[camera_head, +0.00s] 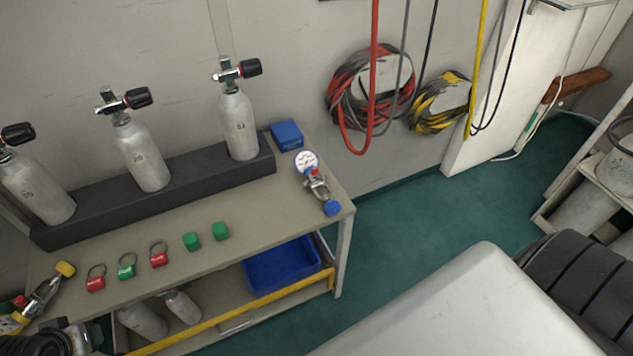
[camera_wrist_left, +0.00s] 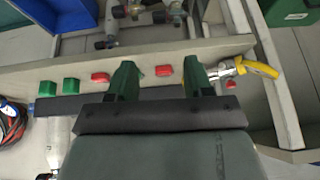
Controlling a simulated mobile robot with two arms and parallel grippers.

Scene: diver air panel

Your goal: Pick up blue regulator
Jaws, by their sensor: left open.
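The blue regulator (camera_head: 317,185) lies on the right end of the bench top in the head view. It has a round white gauge, a metal body with a red part, and a blue cap at its near end. My left gripper (camera_wrist_left: 160,78) shows in the left wrist view with its two green fingers apart and nothing between them. It is over the bench, near red tags and a yellow regulator (camera_wrist_left: 245,68). The fingers of my left gripper cannot be made out in the head view. My right gripper is not in view.
The bench (camera_head: 200,205) carries a dark rack (camera_head: 90,205) with three upright cylinders. A blue box (camera_head: 287,135) stands behind the blue regulator. Red tags, green blocks (camera_head: 220,231) and a yellow-capped regulator (camera_head: 45,290) lie left. A blue bin (camera_head: 285,265) sits below.

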